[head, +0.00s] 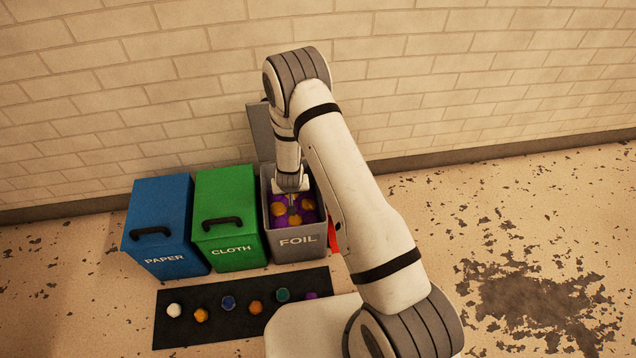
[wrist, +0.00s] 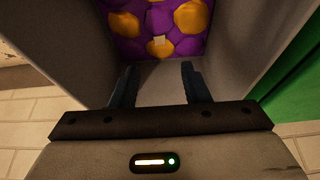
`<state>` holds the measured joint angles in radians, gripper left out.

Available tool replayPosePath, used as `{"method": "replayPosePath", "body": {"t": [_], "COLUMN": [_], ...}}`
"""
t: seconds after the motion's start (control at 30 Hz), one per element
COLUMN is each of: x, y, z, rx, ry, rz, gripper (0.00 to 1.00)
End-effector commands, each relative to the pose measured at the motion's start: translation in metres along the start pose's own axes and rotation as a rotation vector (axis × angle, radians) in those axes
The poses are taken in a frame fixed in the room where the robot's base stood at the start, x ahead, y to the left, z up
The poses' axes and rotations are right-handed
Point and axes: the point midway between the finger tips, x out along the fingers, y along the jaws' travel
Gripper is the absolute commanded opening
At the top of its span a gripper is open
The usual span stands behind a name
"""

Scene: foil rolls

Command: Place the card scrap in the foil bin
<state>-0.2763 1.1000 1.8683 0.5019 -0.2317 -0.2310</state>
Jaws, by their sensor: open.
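The grey foil bin (head: 298,252) stands at the right end of the bin row with its lid (head: 259,133) raised. Purple and orange rolls (head: 280,222) fill its inside. A small pale square piece (wrist: 159,40), which looks like the card scrap, lies on the rolls in the wrist view. My gripper (wrist: 157,68) is open, with its two dark fingers apart inside the bin mouth. Nothing is between the fingers, and the pale piece is beyond the fingertips. In the head view my wrist hides part of the bin's inside.
A green cloth bin (head: 229,215) and a blue paper bin (head: 162,220) stand to the left, lids shut. A dark mat (head: 185,333) with several small coloured lumps lies in front. A red thing (head: 333,238) is partly hidden behind my arm. A brick wall (head: 480,80) rises behind.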

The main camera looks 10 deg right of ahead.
Motion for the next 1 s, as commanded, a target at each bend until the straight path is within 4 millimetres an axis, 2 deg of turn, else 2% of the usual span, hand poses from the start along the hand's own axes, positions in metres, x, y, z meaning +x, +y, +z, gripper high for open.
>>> {"method": "replayPosePath", "body": {"t": [0.07, 0.17, 0.27, 0.37, 0.53, 0.77, 1.0], "x": [-0.006, -0.029, -0.069, -0.118, -0.2, -0.307, -0.404], "y": [0.0, 0.001, 0.004, 0.009, 0.026, 0.053, 0.085], "z": [-0.004, -0.017, -0.033, -0.046, -0.051, -0.033, 0.016], "rx": [0.002, 0.006, 0.01, 0.011, 0.005, -0.005, -0.012], "ry": [0.0, -0.005, -0.022, -0.044, -0.089, -0.147, -0.207], "rz": [-0.005, -0.021, -0.048, -0.079, -0.102, -0.115, -0.088], "gripper": [0.42, 0.42, 0.42, 0.42, 0.42, 0.42, 0.42]}}
